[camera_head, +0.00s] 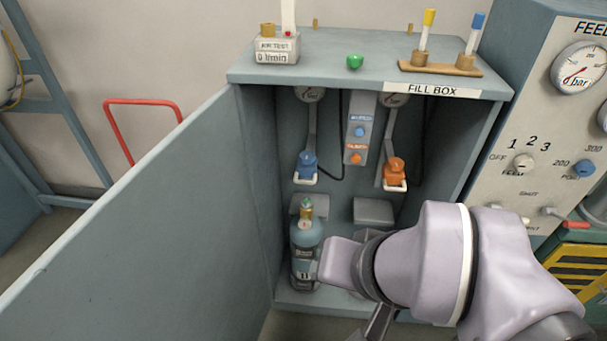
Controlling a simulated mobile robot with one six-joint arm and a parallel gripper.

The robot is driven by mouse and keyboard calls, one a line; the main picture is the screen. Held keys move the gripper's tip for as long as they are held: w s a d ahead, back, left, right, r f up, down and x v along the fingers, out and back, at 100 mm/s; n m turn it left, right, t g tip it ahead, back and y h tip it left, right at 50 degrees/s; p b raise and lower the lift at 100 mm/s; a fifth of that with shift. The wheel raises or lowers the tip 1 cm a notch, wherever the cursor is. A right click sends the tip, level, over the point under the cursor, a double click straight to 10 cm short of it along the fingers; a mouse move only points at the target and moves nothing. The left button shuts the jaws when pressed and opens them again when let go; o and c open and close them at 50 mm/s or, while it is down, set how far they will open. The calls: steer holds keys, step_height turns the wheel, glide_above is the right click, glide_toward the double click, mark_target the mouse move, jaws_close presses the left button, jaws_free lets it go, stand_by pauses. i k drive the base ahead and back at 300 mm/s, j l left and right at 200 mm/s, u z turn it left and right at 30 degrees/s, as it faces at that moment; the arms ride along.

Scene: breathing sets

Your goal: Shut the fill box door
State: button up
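The fill box (258,77) is a grey-blue cabinet standing open in the middle of the view. Its door (150,220) is swung wide open to the left, hinged at the cabinet's left front edge, and reaches toward the lower left of the picture. Inside stands a blue-grey cylinder (304,238) with a brass and green top, upright at the left. My arm comes in from the lower right, in front of the cabinet's lower right part. My gripper (377,326) shows only partly at the bottom edge, and its fingertips are hidden or out of frame.
A blue connector (307,161) and an orange connector (395,171) hang inside. On top are an air test block (277,50), a green knob (355,62) and a wooden rack (440,67). A feed panel (550,125) stands right; a red rail (143,103) is behind the door.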

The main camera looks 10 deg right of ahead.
mark_target(172, 252)
steer(key=k+j+z, duration=0.2)
steer(key=k+j, duration=0.25)
steer(key=k+j+z, duration=0.15)
steer(key=k+j, duration=0.2)
steer(key=j+z, duration=0.15)
steer(key=j, duration=0.35)
steer(key=j+z, duration=0.15)
steer(key=j, duration=0.3)
steer(key=k+j+z, duration=0.15)
steer(key=j, duration=0.35)
steer(key=j+z, duration=0.15)
steer(key=j, duration=0.3)
steer(key=k+j+z, duration=0.15)
steer(key=j, duration=0.3)
